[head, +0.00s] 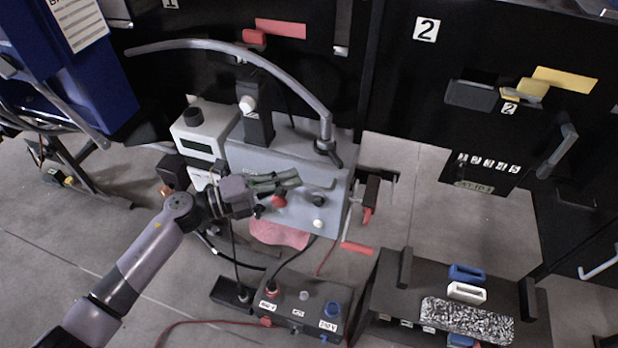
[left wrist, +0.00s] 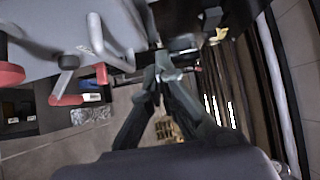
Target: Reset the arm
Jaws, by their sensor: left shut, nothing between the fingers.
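My left gripper (head: 296,178) reaches in from the left in the head view, in front of the grey machine box (head: 335,190). Its fingers are closed together and hold nothing; whether they touch the box is unclear. In the left wrist view the fingertips (left wrist: 163,68) meet near the middle. A red knob (head: 279,200), a black knob (head: 319,201) and a white button (head: 318,223) sit on the box front, close to the gripper. My left arm (head: 140,265) stretches from the lower left. My right gripper is out of view.
A curved grey bar (head: 270,62) arches above the box. A black control box (head: 300,310) with cables stands below. A dark rack (head: 390,290) at lower right holds a speckled block (head: 467,320) and blue and white pieces. Bare floor (head: 475,215) shows at centre right.

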